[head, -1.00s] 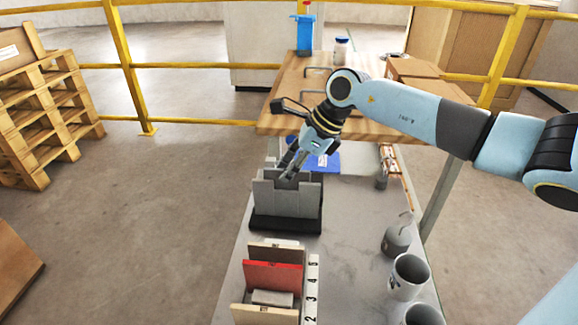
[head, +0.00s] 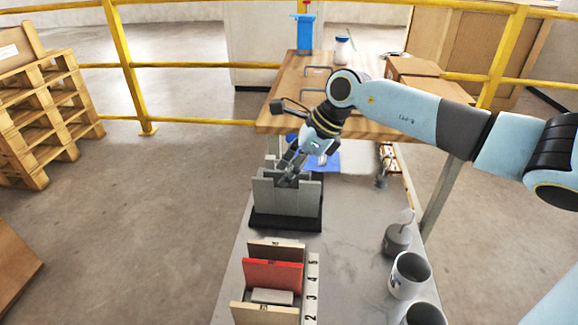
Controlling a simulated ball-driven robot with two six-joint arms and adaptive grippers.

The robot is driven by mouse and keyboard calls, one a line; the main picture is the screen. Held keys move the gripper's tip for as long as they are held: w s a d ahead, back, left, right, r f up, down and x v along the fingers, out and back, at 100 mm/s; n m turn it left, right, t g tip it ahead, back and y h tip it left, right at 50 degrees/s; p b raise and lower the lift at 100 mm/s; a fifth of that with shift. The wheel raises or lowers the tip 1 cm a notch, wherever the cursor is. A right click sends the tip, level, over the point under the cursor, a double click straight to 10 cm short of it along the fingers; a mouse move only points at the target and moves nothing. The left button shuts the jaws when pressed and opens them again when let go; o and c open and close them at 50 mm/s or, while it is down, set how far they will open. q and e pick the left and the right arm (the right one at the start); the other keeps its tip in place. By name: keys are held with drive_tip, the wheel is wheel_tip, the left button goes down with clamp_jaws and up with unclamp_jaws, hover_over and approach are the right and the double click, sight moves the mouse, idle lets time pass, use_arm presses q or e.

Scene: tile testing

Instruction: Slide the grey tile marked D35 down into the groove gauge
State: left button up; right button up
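The groove gauge (head: 262,197) is a grey block with upright plates on a black base, standing on the grey bench. My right gripper (head: 289,174) points down at the top of the gauge, its fingertips at the gap between the plates. A darker grey piece (head: 285,183) shows in that gap under the fingertips. It may be the tile D35, but no marking can be read. The fingers are small and partly hide each other, so whether they grip it is unclear. My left gripper is not in view.
A rack in front holds a brown tile (head: 276,250), a red tile (head: 272,275) and a beige tile (head: 262,314), beside a numbered strip (head: 312,290). Grey cups (head: 410,275) stand at the right. A blue item (head: 328,162) lies behind the gauge; a wooden table (head: 365,122) is beyond.

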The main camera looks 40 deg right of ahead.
drive_tip(key=v, duration=1.2)
